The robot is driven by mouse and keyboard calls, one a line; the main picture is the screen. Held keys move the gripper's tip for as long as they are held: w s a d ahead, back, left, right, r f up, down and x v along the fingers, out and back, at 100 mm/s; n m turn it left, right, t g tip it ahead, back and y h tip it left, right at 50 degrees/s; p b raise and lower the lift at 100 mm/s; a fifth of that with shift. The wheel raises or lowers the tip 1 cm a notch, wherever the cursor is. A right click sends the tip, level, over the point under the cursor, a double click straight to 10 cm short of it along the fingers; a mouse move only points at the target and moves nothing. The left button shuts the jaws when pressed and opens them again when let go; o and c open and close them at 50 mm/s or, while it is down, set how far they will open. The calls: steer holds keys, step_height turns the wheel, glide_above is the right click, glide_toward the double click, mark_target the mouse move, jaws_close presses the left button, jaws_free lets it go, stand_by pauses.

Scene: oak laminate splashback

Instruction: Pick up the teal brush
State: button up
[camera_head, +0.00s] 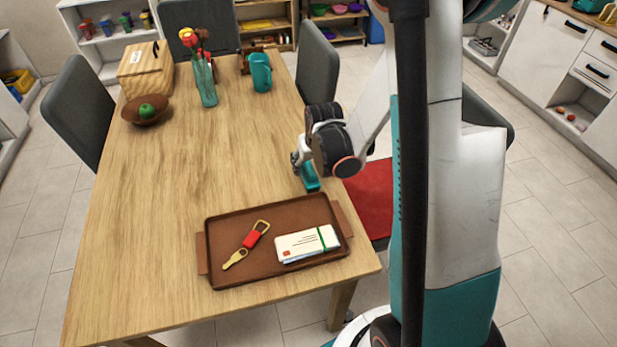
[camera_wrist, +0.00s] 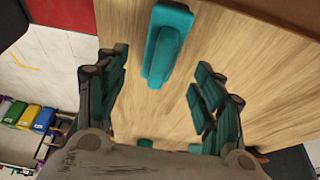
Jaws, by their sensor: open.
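The teal brush (camera_wrist: 166,42) lies on the wooden table, in the upper middle of the wrist view. It is a long teal block with a raised narrower part along it. My gripper (camera_wrist: 160,72) is open, with one teal-padded finger on each side of the brush's line and clear gaps to both. Nothing is held. In the head view my gripper (camera_head: 303,164) is low over the table's right edge, just behind the tray. The teal piece beneath it (camera_head: 310,180) appears to be the brush, partly hidden by the gripper.
A vase of flowers (camera_head: 206,83), teal jug (camera_head: 261,72), bowl (camera_head: 146,114) and wooden box (camera_head: 144,70) stand farther back. The table's middle is clear.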

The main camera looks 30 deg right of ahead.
mark_target(309, 167)
steer(key=shift+b+x, duration=1.4)
steer(key=shift+x, duration=1.3)
steer(key=shift+a, duration=0.1)
steer(key=shift+s, duration=0.1)
steer(key=shift+c, duration=0.3)
steer(key=c, duration=1.2)
steer(key=shift+r, duration=0.15)
step_height(309, 167, up, 20)
steer(key=p, duration=0.7)
steer(key=shift+p, duration=0.3)
